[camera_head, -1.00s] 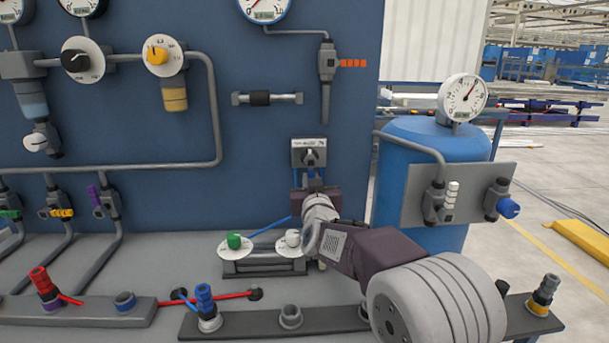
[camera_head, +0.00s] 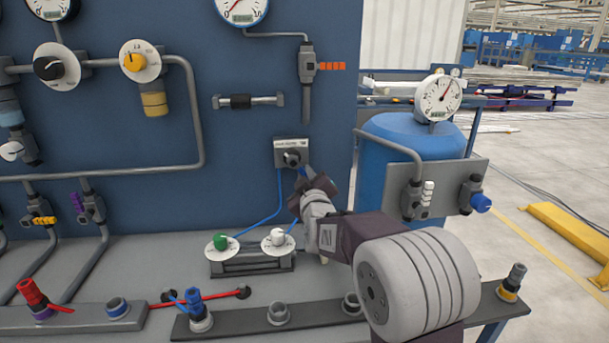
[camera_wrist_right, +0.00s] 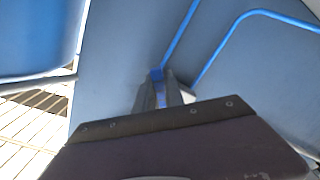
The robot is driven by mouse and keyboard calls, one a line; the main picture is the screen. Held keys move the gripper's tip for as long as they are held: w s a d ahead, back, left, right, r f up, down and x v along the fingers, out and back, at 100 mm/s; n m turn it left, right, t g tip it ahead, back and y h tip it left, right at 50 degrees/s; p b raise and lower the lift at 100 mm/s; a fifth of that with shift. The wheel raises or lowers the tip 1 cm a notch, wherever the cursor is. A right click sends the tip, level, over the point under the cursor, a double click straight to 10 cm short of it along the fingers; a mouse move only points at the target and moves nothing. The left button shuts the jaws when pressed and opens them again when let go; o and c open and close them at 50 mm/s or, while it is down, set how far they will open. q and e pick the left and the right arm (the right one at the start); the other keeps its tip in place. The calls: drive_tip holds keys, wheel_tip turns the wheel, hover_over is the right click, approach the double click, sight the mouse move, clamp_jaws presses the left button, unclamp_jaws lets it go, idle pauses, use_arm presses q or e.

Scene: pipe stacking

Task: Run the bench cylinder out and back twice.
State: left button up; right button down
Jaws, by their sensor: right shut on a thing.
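A grey bench cylinder (camera_head: 252,264) lies on the bench, with a green knob (camera_head: 220,242) and a white knob (camera_head: 279,237) on pale dials above it. Blue hoses run from these up to a hand valve (camera_head: 291,155) on the blue panel. My right gripper (camera_head: 306,174) reaches up to the valve's lower right and is shut on what looks like its lever, mostly hidden by the gripper. In the right wrist view its fingers (camera_wrist_right: 160,92) close around something narrow, with blue at the tips. My left gripper is out of view.
A dark rail (camera_head: 250,321) with sockets and a blue-topped fitting (camera_head: 193,302) runs along the front. Pipework and gauges fill the panel's left.

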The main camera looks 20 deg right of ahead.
idle(0.5)
drive_tip(key=c, duration=1.4)
unclamp_jaws()
drive_tip(key=shift+c, duration=0.2)
drive_tip(key=v, duration=0.9)
drive_tip(key=shift+p, duration=0.4)
